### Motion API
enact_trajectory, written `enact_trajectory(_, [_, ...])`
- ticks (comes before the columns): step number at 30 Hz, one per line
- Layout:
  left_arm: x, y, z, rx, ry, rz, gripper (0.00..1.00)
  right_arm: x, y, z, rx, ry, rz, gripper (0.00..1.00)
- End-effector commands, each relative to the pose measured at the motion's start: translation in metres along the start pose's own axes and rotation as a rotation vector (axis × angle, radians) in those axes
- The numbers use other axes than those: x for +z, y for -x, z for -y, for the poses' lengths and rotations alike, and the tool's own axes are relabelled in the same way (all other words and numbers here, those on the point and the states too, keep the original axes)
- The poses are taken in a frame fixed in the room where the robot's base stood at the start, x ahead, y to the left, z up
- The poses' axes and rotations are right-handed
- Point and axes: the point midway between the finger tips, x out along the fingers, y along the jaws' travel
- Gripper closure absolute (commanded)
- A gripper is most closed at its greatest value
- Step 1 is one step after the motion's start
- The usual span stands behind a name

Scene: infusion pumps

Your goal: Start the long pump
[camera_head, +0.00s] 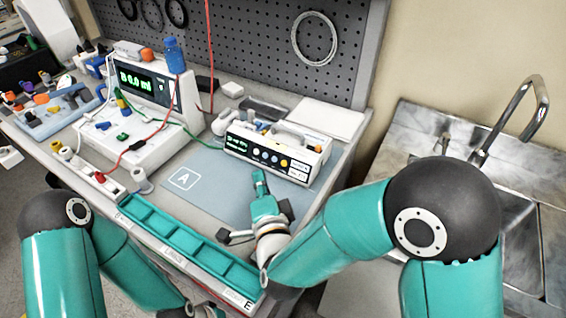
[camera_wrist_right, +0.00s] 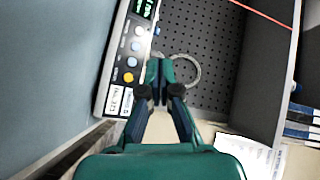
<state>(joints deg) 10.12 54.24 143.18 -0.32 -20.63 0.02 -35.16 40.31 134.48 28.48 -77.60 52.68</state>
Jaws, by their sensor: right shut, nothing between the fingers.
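The long pump (camera_head: 278,151) is a low white unit with a carry handle, a dark front with a green lit display (camera_head: 237,143) and a row of round buttons. It sits at the back of the blue-grey mat (camera_head: 203,188). My right gripper (camera_head: 259,176) is shut and empty in front of the pump, pointing at its front. I cannot tell contact. My left arm shows at lower left, its gripper outside the view.
A taller pump (camera_head: 155,85) with a green display stands at the back left, with red and green lines near it. A teal compartment tray (camera_head: 180,238) runs along the front edge. A sink (camera_head: 510,215) is at the right. A pegboard (camera_head: 255,40) stands behind.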

Motion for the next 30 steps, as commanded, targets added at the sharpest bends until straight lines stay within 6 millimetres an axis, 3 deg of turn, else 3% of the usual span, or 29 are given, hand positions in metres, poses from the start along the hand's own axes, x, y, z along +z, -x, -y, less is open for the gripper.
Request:
enact_trajectory(12, [0.000,0.002,-0.001,0.000,0.000,0.000,0.60,-0.027,-0.037,-0.028,0.004,0.000,-0.002,1.00])
enact_trajectory(18, [0.000,-0.015,0.005,0.000,0.000,0.000,0.60,-0.035,-0.051,-0.039,-0.001,-0.002,0.000,1.00])
enact_trajectory(30, [0.000,-0.018,0.006,0.000,0.000,0.000,0.60,-0.040,-0.056,-0.040,0.000,0.000,0.002,1.00])
